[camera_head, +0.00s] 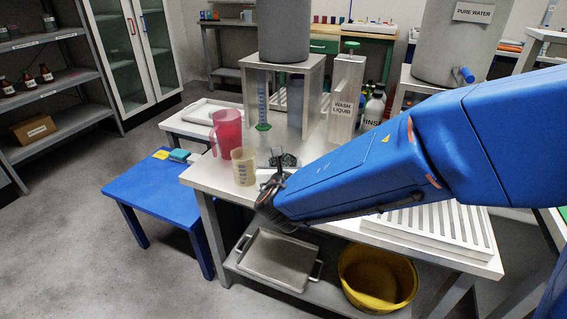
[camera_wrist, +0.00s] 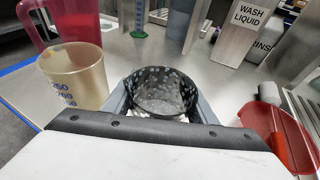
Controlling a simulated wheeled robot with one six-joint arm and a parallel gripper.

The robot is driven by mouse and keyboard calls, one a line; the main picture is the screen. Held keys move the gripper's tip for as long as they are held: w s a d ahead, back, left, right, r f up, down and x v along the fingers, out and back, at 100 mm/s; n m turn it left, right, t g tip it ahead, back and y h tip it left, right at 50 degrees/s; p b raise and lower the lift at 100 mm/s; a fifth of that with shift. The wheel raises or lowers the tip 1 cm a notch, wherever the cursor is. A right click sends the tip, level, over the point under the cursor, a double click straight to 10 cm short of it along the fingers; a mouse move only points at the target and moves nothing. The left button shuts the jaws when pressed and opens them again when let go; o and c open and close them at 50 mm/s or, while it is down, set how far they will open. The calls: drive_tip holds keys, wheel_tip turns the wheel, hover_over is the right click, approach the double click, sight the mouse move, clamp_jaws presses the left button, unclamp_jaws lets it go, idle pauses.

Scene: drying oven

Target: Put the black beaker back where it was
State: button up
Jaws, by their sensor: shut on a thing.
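The black beaker (camera_wrist: 165,92) is a dark, speckled, open-topped cup in the wrist view. My gripper (camera_wrist: 163,104) is shut on it, with one finger along each side of its wall. In the head view my gripper (camera_head: 276,184) is over the front part of the white table, and the dark beaker (camera_head: 285,160) shows just beyond it, partly hidden. I cannot tell whether its base touches the table. A beige measuring beaker (camera_head: 244,167) stands to the left, with a pink-red jug (camera_head: 227,132) behind it.
A "WASH LIQUID" container (camera_head: 345,98) and a grey tank on a stand (camera_head: 283,75) are behind. A red dish (camera_wrist: 280,135) lies to the right in the wrist view. A slatted white rack (camera_head: 440,232) is at the right. A blue table (camera_head: 150,190) adjoins at left.

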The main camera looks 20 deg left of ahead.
drive_tip(key=o, duration=1.3)
drive_tip(key=shift+c, duration=0.2)
drive_tip(key=shift+s+r, duration=0.15)
drive_tip(key=shift+r, duration=0.05)
drive_tip(key=v, duration=1.1)
drive_tip(key=shift+s+d, duration=0.15)
drive_tip(key=shift+s, duration=0.15)
